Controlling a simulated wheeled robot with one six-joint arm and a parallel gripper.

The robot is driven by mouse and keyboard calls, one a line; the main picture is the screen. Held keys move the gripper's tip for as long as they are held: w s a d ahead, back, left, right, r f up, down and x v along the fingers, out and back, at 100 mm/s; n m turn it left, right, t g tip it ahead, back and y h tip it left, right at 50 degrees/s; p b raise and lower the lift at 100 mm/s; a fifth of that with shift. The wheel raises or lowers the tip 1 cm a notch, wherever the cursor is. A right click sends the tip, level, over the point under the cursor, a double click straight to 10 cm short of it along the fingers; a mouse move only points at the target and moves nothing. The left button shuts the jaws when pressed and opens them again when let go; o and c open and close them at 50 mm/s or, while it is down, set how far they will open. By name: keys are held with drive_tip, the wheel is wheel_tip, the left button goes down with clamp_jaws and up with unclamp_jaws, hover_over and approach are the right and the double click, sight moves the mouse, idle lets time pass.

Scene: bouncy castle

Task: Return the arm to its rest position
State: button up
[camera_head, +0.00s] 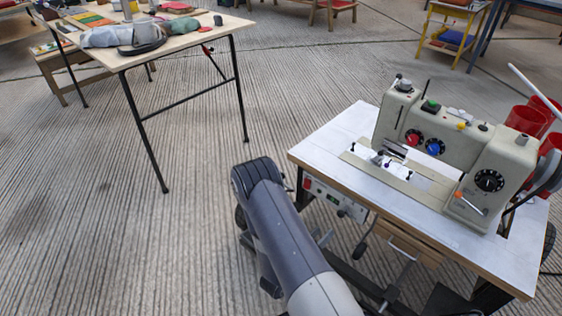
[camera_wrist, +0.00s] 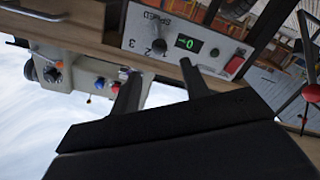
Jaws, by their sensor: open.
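My arm (camera_head: 290,250) reaches up from the bottom middle of the head view, bent beside the left edge of the sewing table. My gripper (camera_wrist: 160,82) shows in the wrist view with two dark fingers apart and nothing between them. Beyond the fingers are the underside edge of the table and a control box (camera_wrist: 170,37) with a speed dial, a green display and a red switch. The same box (camera_head: 335,199) hangs under the table's front edge in the head view. I cannot make out my gripper clearly in the head view.
A cream sewing machine (camera_head: 440,150) stands on the white-topped sewing table (camera_head: 330,142), with red cones (camera_head: 527,120) behind it. A wooden folding table (camera_head: 190,35) with cloths and tools stands at the upper left. Ribbed floor (camera_head: 80,230) is clear to the left.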

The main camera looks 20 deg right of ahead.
sight(342, 216)
drive_tip(key=b+x, duration=0.2)
drive_tip(key=x, duration=0.8)
drive_tip(key=shift+w+d+b, duration=0.1)
drive_tip(key=shift+d+b, duration=0.15)
drive_tip(key=shift+b, duration=0.1)
drive_tip(key=shift+r, duration=0.1)
drive_tip(key=shift+a, duration=0.1)
drive_tip(key=p+v, duration=0.3)
drive_tip(key=v, duration=0.8)
drive_tip(key=b+x, duration=0.3)
drive_tip(key=x, duration=0.8)
drive_tip(key=shift+m, duration=0.3)
drive_tip(key=shift+s+d+r+m+p, duration=0.15)
drive_tip(key=shift+s+m+p, duration=0.15)
drive_tip(key=shift+m, duration=0.55)
drive_tip(key=shift+s+d+r+m+p, duration=0.15)
drive_tip(key=shift+s+m+p, duration=0.1)
drive_tip(key=shift+m, duration=0.6)
drive_tip(key=shift+f, duration=0.15)
